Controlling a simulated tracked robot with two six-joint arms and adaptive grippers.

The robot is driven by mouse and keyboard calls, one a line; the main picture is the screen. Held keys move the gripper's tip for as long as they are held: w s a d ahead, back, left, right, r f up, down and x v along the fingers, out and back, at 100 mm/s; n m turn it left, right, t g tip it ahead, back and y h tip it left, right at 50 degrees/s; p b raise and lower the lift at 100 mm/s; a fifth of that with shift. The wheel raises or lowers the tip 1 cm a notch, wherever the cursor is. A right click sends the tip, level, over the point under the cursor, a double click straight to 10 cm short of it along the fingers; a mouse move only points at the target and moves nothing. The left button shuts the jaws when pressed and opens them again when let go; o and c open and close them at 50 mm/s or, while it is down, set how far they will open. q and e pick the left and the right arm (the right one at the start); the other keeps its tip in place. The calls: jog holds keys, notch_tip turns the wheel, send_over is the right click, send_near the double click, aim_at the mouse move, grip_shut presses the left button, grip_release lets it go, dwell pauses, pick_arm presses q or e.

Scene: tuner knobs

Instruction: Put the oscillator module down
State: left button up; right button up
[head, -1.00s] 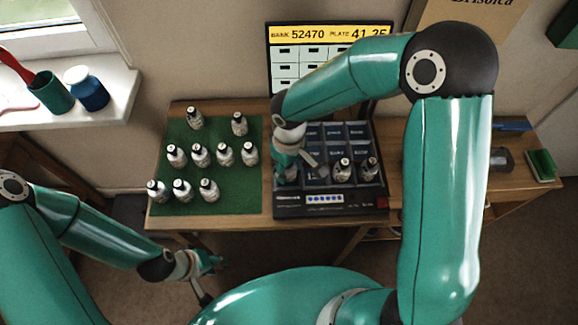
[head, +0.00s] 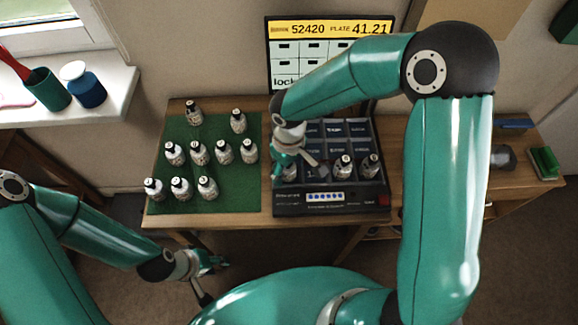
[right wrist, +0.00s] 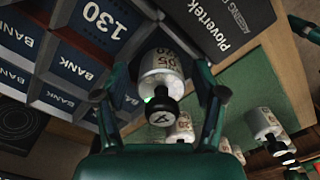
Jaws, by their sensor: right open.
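The oscillator module, a white bottle-shaped piece with printed numbers and a black knob, stands in the front-left compartment of the dark tray (head: 330,210). It shows between my fingers in the right wrist view (right wrist: 160,72), with a small green light by its knob. My right gripper (right wrist: 162,85) is open around it, a finger on each side with visible gaps. In the head view my right gripper (head: 293,160) partly hides that module. My left gripper (head: 212,263) hangs low in front of the table, away from the modules; its jaw state is unclear.
Several similar modules stand on the green mat (head: 225,202) left of the tray. Two more modules (head: 343,166) (head: 369,166) stand in the tray's front row. A screen (head: 284,54) stands behind the tray. Compartments farther back look empty.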

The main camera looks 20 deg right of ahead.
jog(key=shift+r+p, duration=0.65)
jog(key=shift+p, duration=0.05)
jog(key=shift+w+r, duration=0.1)
jog(key=shift+r, duration=0.3)
notch_tip(320, 180, up, 11)
jog(key=shift+r, duration=0.1)
